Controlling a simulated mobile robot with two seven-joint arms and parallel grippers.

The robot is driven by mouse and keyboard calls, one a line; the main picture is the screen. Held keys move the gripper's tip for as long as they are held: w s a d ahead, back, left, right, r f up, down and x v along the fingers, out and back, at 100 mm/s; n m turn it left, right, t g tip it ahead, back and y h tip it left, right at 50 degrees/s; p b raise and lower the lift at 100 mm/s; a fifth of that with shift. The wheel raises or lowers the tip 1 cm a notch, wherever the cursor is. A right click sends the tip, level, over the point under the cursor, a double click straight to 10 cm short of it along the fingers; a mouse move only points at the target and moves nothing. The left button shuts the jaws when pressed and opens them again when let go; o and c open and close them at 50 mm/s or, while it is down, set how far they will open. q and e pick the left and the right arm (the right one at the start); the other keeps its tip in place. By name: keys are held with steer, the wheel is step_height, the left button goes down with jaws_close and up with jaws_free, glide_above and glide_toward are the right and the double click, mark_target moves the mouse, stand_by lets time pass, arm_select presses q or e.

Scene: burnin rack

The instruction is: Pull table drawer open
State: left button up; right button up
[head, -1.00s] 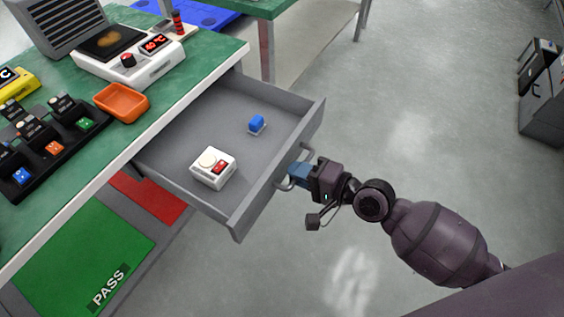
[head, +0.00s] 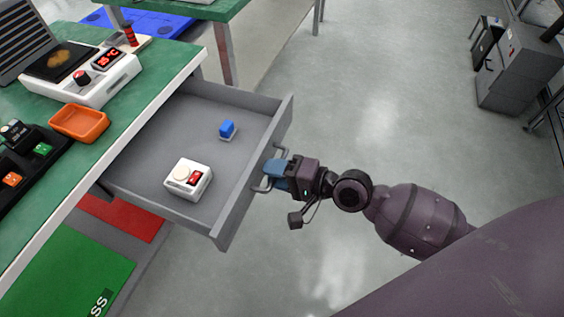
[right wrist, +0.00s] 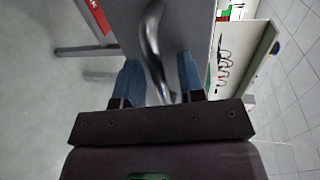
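The grey table drawer (head: 215,108) stands well out from under the green-topped table (head: 165,75), its inside in plain view. Its metal handle (head: 263,178) is on the front panel. My right gripper (head: 277,176) is at the handle, with the arm reaching in from the right. In the right wrist view, the handle (right wrist: 154,45) runs between the two blue fingers of the right gripper (right wrist: 160,80). The fingers are apart, and a gap shows between the handle and the right-hand finger. My left gripper is not in view.
A white box with a red switch (head: 188,180) and a small blue block (head: 227,129) lie in the drawer. An orange tray (head: 80,122) and a hotplate (head: 97,84) stand on the table. The floor right of the drawer is clear up to a grey cabinet (head: 518,75).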

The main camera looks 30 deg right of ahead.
arm_select(q)
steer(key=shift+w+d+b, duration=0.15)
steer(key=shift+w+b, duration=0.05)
steer(key=shift+b, duration=0.3)
arm_select(e)
steer(key=v, duration=1)
steer(key=shift+s+d, duration=0.25)
steer(key=shift+s, duration=0.05)
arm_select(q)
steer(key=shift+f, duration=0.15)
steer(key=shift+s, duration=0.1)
